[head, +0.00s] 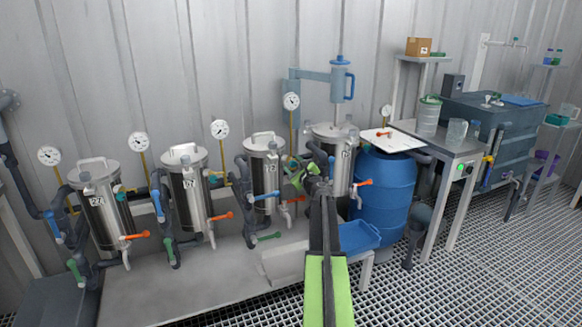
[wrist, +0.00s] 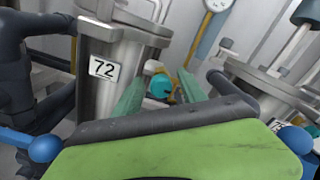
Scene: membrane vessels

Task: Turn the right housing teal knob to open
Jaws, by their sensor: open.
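A round teal knob (wrist: 162,87) shows in the wrist view between the two green fingers of my gripper (wrist: 160,82), beyond their tips or between them; I cannot tell if they touch it. The gripper is open with a gap around the knob. The knob sits in the gap between the steel housing labelled 72 (wrist: 112,65) and the rightmost steel housing (wrist: 258,88). In the head view my gripper (head: 303,178) is between these two housings, the 72 housing (head: 265,175) and the rightmost one (head: 340,160), and my arm hides part of the piping. The knob cannot be made out there.
Two more steel housings (head: 100,205) (head: 188,190) stand to the left, with dark pipes and orange, blue and green handles. A pressure gauge (wrist: 216,5) rises behind. A blue barrel (head: 385,190) and blue tray (head: 358,237) are to the right. The grating floor (head: 490,260) is clear.

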